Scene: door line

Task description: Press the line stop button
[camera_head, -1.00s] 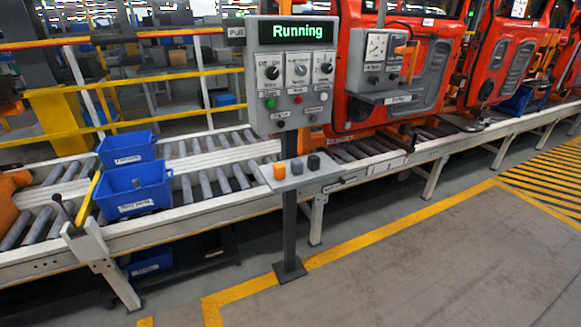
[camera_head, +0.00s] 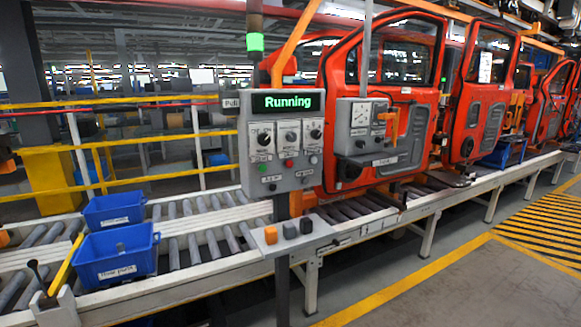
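The line control panel (camera_head: 285,142) is a grey box on a dark post in the middle of the head view. Its display (camera_head: 286,103) reads "Running" in green. Below it are several rotary knobs and small buttons, among them a green button (camera_head: 263,168) and a red button (camera_head: 289,163). Which of them is the line stop button cannot be read. A green lamp (camera_head: 255,42) is lit above the panel. Neither of my grippers is in view.
A roller conveyor (camera_head: 190,262) runs across, carrying red car doors (camera_head: 400,110) at the right and blue bins (camera_head: 117,256) at the left. A second grey box (camera_head: 366,126) hangs by the doors. Yellow rails (camera_head: 150,180) stand behind. Grey floor (camera_head: 450,295) in front is clear.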

